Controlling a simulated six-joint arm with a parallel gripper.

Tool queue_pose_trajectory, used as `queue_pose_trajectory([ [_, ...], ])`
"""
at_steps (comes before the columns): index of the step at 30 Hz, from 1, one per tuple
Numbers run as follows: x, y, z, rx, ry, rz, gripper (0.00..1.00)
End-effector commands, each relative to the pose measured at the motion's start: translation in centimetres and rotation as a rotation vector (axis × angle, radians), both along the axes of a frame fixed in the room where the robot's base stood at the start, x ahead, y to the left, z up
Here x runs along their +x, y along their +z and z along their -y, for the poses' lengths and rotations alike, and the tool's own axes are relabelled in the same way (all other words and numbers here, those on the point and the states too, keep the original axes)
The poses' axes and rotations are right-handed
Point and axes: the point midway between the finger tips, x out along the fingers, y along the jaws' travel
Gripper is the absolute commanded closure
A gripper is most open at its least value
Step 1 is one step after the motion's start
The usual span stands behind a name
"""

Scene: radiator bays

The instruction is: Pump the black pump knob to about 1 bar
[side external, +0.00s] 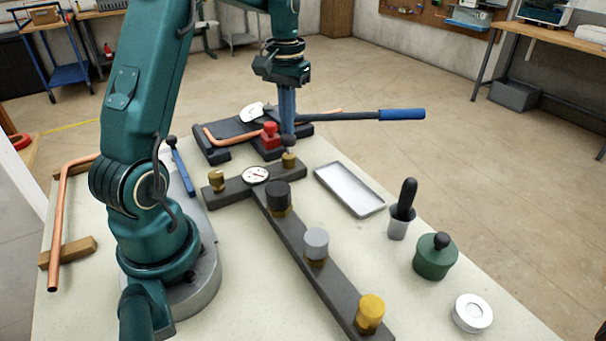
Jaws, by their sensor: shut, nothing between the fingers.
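My gripper (287,131) points straight down with its blue fingers shut and empty. Its tips are right at a small dark round knob (288,141), which looks like the black pump knob. I cannot tell whether they touch it. The knob stands over a brass fitting (288,159) at the right end of a dark crossbar. A round white gauge (256,174) sits on the bar left of the fitting; its needle reading is too small to read.
A dark manifold carries black (278,195), grey (315,241) and yellow (370,309) caps. Behind the knob are a red block (270,134) and a blue-handled lever (401,115).

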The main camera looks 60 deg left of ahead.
Motion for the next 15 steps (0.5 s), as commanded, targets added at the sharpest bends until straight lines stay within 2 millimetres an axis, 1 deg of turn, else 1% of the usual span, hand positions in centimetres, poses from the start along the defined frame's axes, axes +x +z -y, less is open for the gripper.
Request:
queue_pose_trajectory([
  [15, 0.0, -1.4, 0.0, -0.001, 0.0, -0.001, 1.0],
])
